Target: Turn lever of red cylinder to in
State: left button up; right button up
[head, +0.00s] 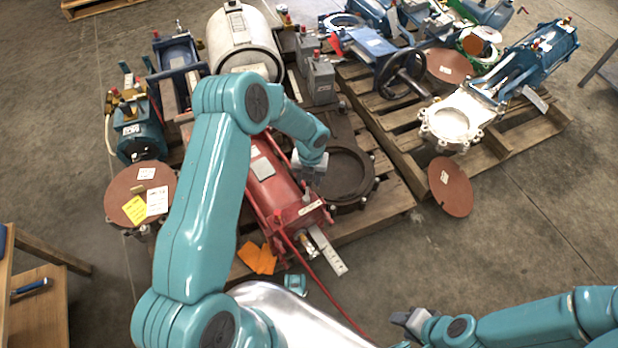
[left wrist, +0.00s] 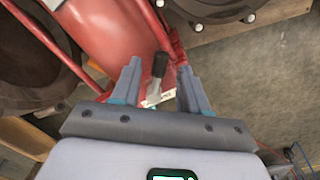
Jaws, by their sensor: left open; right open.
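The red cylinder (head: 270,180) lies on the left pallet, its near end toward me. It also fills the upper middle of the left wrist view (left wrist: 115,35). A lever with a black grip (left wrist: 160,64) and a pale metal stem shows there beside the cylinder's end. My left gripper (head: 311,172) is over the cylinder's right side. In the left wrist view my left gripper (left wrist: 159,72) is open, with the lever between its fingers in the picture; contact cannot be told. In the head view the lever is hidden or too small to make out. My right gripper (head: 410,322) is open and empty, low over the floor.
A dark round valve flange (head: 349,172) lies right of the cylinder. A brown disc with tags (head: 130,195) is at the left. A metal bar (head: 329,252) and orange tags (head: 257,258) are near the cylinder's end.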

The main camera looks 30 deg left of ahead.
aim_at(310, 182)
pick_arm(q)
notch_tip(310, 182, up, 15)
jog(key=p, duration=0.4)
jog(key=shift+d+r, duration=0.15)
jog(key=shift+d, duration=0.05)
jog(key=s+d+f+n+h, duration=0.1)
jog(key=s+d+f+n, duration=0.5)
jog(key=n, duration=0.5)
jog(key=s+d+f+n+h, duration=0.2)
jog(key=s+d+n, duration=0.3)
jog(key=s+n, duration=0.4)
jog(key=s+d+f+n+h, duration=0.1)
jog(key=s+d+f+n, duration=0.35)
jog(key=n, duration=0.75)
notch_tip(310, 182, up, 21)
jog(key=s+n+p, duration=0.1)
jog(key=s+p, duration=0.1)
jog(key=p, duration=1.7)
jog(key=shift+s+d+f, duration=0.2)
jog(key=shift+s+d, duration=0.05)
jog(key=shift+d, duration=0.05)
